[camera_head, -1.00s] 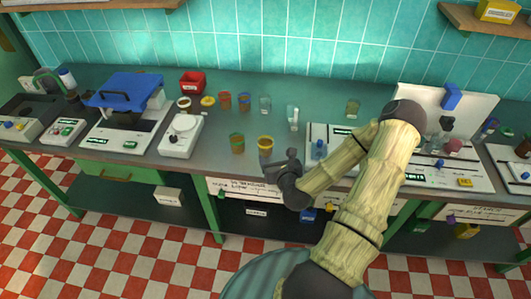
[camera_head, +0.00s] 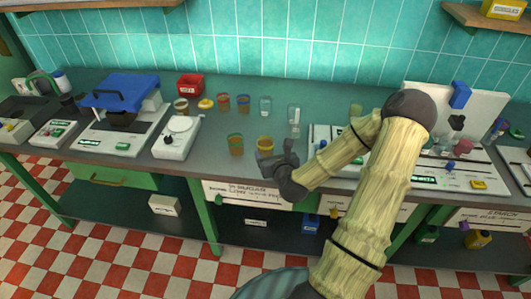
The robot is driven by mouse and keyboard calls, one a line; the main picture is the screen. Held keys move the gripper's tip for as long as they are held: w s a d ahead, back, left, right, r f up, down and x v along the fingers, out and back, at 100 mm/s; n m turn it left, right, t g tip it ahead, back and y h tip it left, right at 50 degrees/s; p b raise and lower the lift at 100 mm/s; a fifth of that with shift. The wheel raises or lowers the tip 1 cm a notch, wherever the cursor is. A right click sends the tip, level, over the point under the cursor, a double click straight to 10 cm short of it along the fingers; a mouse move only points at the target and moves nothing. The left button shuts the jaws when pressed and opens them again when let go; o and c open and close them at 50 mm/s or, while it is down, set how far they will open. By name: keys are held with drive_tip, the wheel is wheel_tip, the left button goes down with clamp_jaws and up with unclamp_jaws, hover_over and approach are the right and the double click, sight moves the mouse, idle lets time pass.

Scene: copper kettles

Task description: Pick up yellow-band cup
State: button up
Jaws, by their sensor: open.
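The yellow-band cup (camera_head: 265,143) stands upright near the front edge of the counter, a brownish cup with a yellow rim. My gripper (camera_head: 272,157) is open just in front of it, low at the counter edge, and overlaps the cup's lower part in this view. I cannot tell whether a finger touches the cup. A similar cup with a green band (camera_head: 236,144) stands just to its left.
Two more brownish cups (camera_head: 224,102) and (camera_head: 243,103), a clear glass (camera_head: 265,106) and another glass (camera_head: 294,114) stand behind. A white scale (camera_head: 176,137) is at left. A white machine (camera_head: 478,170) is at right, partly behind my arm.

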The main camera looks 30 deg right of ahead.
approach(264, 139)
drive_tip(key=shift+p+x, duration=0.3)
drive_tip(key=shift+x, duration=0.8)
drive_tip(key=shift+p+x, duration=0.75)
drive_tip(key=shift+x, duration=1.85)
drive_tip(key=c, duration=1.1)
drive_tip(key=shift+c, duration=0.2)
wheel_tip(264, 139, up, 10)
drive_tip(key=shift+b, duration=0.45)
